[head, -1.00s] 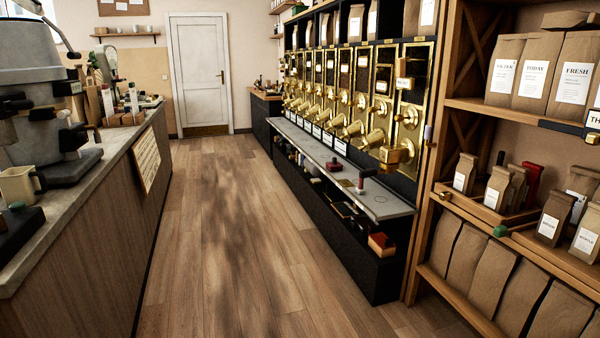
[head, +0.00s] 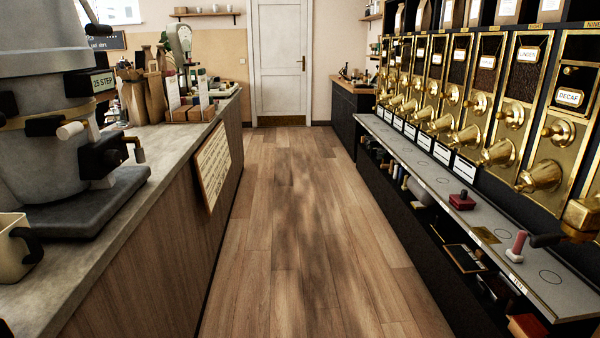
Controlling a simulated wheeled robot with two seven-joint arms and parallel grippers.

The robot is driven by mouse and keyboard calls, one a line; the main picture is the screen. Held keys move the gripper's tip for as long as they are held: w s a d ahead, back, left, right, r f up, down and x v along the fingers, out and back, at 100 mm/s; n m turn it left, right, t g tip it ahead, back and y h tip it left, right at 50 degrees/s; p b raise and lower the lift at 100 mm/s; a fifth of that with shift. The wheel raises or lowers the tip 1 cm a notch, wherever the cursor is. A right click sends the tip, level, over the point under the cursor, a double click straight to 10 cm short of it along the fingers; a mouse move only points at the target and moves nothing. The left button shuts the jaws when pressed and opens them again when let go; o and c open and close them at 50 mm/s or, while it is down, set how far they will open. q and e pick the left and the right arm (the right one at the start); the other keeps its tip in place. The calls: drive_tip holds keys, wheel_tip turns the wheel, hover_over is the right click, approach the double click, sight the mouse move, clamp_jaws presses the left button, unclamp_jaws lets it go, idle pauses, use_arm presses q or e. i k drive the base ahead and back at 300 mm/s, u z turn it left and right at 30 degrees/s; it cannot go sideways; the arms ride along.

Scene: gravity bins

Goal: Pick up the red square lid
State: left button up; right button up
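A dark red, square-looking piece with a small knob on top, which looks like the red square lid (head: 462,201), lies on the grey ledge (head: 440,184) below the brass bins on the right. It is small in the picture, so its exact shape is hard to tell. Neither of my grippers shows in the head view.
A pink-handled tool with a pale base (head: 517,246) stands nearer on the same ledge. Brass bins (head: 540,172) line the wall above it. A counter (head: 150,140) with a large grey machine (head: 45,120) runs along the left. The wooden floor (head: 300,230) between is clear.

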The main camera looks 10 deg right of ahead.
sight(462, 198)
drive_tip(key=z, duration=0.4)
drive_tip(key=i, duration=2.7)
drive_tip(key=z, duration=0.75)
